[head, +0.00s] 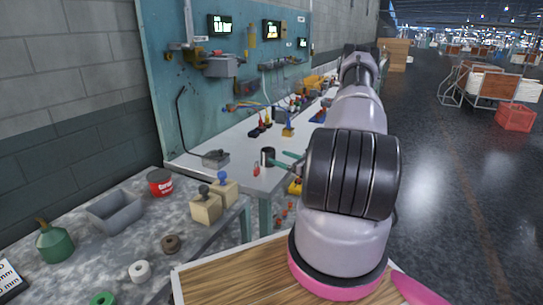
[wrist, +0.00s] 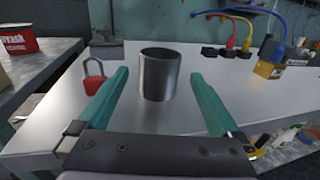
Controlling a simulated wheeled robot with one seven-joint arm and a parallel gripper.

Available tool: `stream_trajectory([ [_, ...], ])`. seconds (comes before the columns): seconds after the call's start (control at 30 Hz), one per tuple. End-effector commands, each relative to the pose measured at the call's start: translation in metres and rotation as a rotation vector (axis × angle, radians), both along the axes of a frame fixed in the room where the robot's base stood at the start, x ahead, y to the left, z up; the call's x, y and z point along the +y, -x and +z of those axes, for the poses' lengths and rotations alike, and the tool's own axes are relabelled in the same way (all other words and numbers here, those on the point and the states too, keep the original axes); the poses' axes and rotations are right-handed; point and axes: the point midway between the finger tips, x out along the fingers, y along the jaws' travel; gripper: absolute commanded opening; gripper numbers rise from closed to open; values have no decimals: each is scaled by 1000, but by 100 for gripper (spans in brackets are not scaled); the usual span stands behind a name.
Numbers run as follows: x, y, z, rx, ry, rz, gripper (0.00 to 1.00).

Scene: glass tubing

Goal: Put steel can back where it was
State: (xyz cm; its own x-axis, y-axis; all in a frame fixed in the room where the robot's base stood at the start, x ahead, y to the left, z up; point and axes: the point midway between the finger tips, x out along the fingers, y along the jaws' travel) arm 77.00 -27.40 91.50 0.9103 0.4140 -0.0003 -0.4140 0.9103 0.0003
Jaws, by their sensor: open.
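The steel can (wrist: 159,76) is a dark grey open-topped cylinder. It stands upright on the white bench (wrist: 40,108), close to the bench's front edge. In the head view the can (head: 267,157) sits at the near left part of the bench. My gripper (wrist: 160,84) has two green fingers spread wide, one to each side of the can, with gaps showing between fingers and can. In the head view my gripper (head: 291,160) is partly hidden by my arm; its green fingers point left toward the can.
Connectors with coloured cables (wrist: 240,45) are behind to the right. A grey table (head: 120,262) at lower left holds a red tin (head: 160,182), a grey tray (head: 115,211) and wooden blocks (head: 206,207).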

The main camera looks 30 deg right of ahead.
Motion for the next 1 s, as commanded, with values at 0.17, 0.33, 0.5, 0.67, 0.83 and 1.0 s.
stream_trajectory([
  [0.17, -13, 27, 0, -1, 0, -2, 100],
  [0.33, -17, 38, 0, 0, -1, 0, 100],
  [0.5, -12, 37, 11, -8, 15, 30, 100],
  [0.67, 24, 28, 65, -39, 108, 207, 100],
  [0.83, 89, 36, 144, -74, 290, 496, 100],
  [1.0, 148, 67, 206, -100, 509, 758, 100],
])
